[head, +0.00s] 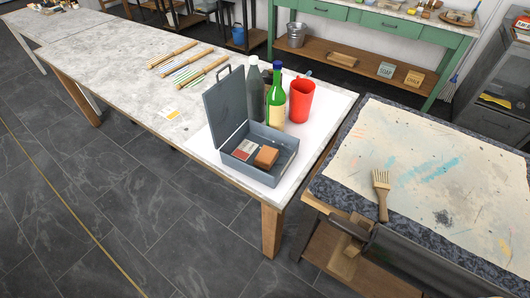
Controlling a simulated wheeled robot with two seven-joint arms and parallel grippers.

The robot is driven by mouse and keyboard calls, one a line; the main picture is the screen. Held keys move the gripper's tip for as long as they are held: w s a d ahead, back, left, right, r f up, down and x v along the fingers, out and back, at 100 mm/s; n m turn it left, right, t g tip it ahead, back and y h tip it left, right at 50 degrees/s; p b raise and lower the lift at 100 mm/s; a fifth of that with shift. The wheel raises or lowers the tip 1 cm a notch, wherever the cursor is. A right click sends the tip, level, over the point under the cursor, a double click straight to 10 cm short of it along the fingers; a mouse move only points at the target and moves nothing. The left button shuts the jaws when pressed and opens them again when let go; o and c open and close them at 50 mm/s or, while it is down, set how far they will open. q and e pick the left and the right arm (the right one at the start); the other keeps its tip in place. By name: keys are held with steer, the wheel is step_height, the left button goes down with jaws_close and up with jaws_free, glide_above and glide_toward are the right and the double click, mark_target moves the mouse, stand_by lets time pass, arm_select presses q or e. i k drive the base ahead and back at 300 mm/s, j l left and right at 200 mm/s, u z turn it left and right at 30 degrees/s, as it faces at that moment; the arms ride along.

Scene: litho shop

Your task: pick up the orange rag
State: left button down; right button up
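I cannot make out an orange rag in the head view. The nearest in colour is a small orange-brown block (267,157) inside an open grey metal box (262,175) at the near end of the long table. It looks stiff and square-edged, and I cannot tell that it is cloth. A red and white packet (245,150) lies beside it in the box. The box's lid stands open on the left. Neither of my grippers is in view.
A red cup (301,101), a green bottle (276,102) and a grey bottle (254,90) stand behind the box on the marble table (110,60). The floor at left is clear.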

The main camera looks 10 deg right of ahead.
mark_target(267, 156)
steer(key=i+j+z, duration=0.15)
steer(key=z, duration=0.15)
steer(key=i+j+z, duration=0.1)
steer(key=j+z, duration=0.45)
steer(key=i+j, duration=0.05)
steer(key=j, duration=0.05)
